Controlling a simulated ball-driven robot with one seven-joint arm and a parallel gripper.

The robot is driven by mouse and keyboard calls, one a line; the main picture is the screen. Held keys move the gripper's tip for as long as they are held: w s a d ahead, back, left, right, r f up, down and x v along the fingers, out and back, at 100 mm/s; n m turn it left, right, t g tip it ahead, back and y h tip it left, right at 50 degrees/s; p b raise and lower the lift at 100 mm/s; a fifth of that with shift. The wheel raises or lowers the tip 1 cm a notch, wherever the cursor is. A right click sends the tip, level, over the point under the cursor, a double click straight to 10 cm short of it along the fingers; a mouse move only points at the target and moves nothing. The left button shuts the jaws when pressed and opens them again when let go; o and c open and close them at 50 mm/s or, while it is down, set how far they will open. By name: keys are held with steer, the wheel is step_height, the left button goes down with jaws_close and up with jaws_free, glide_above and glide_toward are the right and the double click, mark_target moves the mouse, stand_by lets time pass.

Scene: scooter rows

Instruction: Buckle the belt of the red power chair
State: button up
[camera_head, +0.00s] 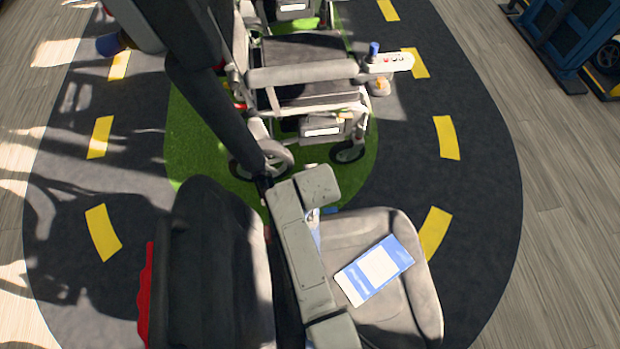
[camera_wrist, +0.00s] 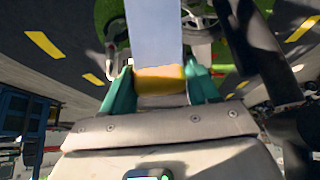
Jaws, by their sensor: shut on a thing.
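The red power chair (camera_head: 145,295) is at the bottom of the head view; its red shell shows left of a dark backrest (camera_head: 215,265), with the grey seat (camera_head: 350,230) to the right. In the wrist view my gripper (camera_wrist: 161,78) has teal fingers shut on a yellow-orange piece (camera_wrist: 160,82). A pale blue-grey strip (camera_wrist: 155,35) runs away from that piece toward the top edge. I cannot tell for sure that they are belt parts. The fingertips are not clear in the head view. No buckle socket shows clearly.
A blue and white card (camera_head: 373,270) lies on the seat. Another wheeled chair (camera_head: 310,75) with a joystick armrest stands beyond, on green matting (camera_head: 195,145). Dark floor with yellow dashes is open on both sides. Blue equipment (camera_head: 570,35) is at the upper right.

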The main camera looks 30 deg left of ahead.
steer(key=shift+f+b, duration=1.15)
steer(key=shift+f, duration=0.3)
steer(key=shift+f, duration=0.4)
steer(key=shift+f+b, duration=0.1)
steer(key=shift+b, duration=0.25)
steer(key=shift+c, duration=0.9)
steer(key=shift+s+d+f, duration=0.1)
steer(key=shift+s+f, duration=0.1)
steer(key=shift+f, duration=0.05)
steer(key=o, duration=1.3)
steer(key=shift+o, duration=0.2)
steer(key=shift+r, duration=0.25)
